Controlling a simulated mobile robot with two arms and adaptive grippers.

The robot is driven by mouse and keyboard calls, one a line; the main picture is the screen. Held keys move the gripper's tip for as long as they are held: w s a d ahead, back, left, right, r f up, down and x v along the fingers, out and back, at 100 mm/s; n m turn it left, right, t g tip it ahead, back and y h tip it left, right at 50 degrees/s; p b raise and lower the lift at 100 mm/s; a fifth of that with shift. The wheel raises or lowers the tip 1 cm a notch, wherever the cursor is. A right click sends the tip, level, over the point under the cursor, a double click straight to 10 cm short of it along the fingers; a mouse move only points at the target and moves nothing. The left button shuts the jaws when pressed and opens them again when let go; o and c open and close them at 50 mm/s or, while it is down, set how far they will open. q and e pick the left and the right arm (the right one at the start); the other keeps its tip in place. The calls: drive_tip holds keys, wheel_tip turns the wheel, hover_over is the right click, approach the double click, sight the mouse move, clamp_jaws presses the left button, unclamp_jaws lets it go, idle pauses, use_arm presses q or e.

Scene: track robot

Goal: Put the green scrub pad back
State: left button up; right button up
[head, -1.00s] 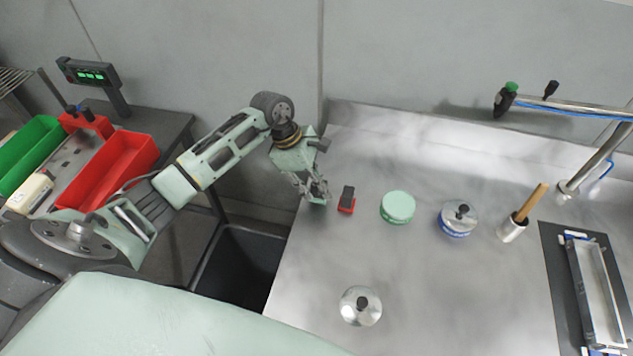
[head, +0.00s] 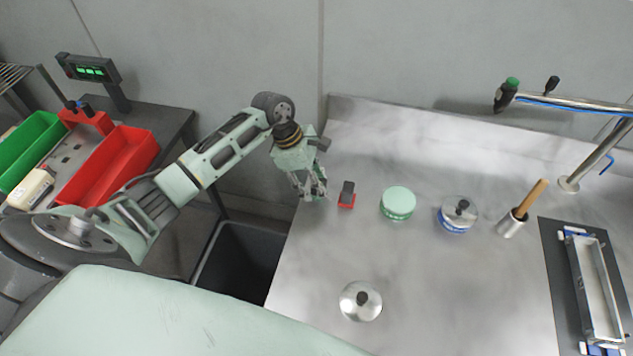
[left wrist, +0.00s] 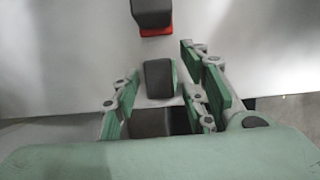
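The green scrub pad (left wrist: 159,79), a dark block with a green edge, shows in the left wrist view between the two fingers of my left gripper (left wrist: 162,88). Gaps show on both sides of it, so the gripper looks open around it, not closed on it. In the head view my left gripper (head: 314,190) is low at the left edge of the steel table (head: 400,270) and hides the pad. A similar block with a red base (head: 346,195) stands just right of the gripper; it also shows at the top of the left wrist view (left wrist: 153,14). My right gripper is out of view.
A silver knobbed lid (head: 361,301) is in front. A dark bin (head: 240,257) is below the left edge. A red tray (head: 107,163) is far left.

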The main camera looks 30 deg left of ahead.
use_arm(q)
drive_tip(key=shift+r, duration=0.2)
drive_tip(key=shift+a+r, duration=0.15)
drive_tip(key=shift+r, duration=0.05)
drive_tip(key=b+v, duration=0.3)
drive_tip(key=v, duration=0.8)
drive_tip(key=shift+r, duration=0.25)
drive_tip(key=shift+s, duration=0.1)
